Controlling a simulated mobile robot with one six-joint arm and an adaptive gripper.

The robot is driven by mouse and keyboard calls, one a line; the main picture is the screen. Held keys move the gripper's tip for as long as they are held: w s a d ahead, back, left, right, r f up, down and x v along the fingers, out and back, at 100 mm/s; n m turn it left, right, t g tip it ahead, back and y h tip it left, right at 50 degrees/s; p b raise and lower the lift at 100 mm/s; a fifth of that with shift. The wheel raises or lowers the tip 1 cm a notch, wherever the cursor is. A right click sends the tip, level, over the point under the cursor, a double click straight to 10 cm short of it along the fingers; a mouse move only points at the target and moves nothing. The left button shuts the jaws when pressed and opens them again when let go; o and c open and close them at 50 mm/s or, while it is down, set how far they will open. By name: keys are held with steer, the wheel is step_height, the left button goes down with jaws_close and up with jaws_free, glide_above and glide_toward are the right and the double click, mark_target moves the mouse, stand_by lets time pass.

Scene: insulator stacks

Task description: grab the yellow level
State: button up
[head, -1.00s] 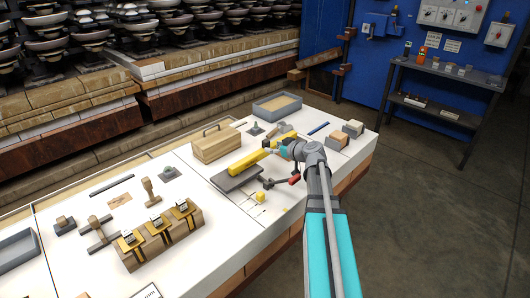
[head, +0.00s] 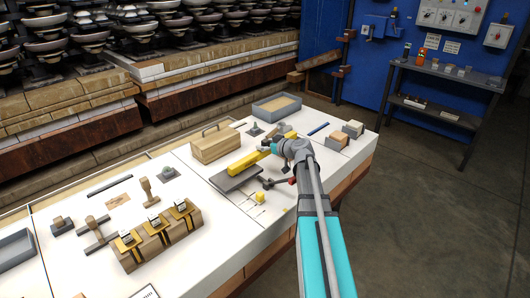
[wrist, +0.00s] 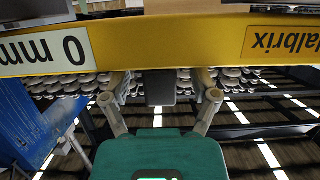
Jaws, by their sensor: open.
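In the wrist view the level (wrist: 190,42) spans the top of the picture, with a "0 mm" label at left and brand lettering at right. My open fingers (wrist: 162,84) are spread apart with their tips near the level's lower edge in the picture. Nothing is held. I cannot tell whether the fingers touch the level.
A wooden toolbox (head: 212,146) stands left of the level, and a dark grey plate (head: 236,180) lies at its near end. A grey tray (head: 277,106) stands behind.

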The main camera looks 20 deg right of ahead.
jaws_close()
stand_by(0.4)
steer(key=shift+r, duration=0.15)
step_height(320, 180, up, 3)
steer(key=p, duration=0.3)
steer(key=shift+f, duration=0.2)
steer(key=s+r+p, duration=1)
steer(key=s, duration=0.4)
steer(key=shift+d, duration=0.15)
stand_by(0.3)
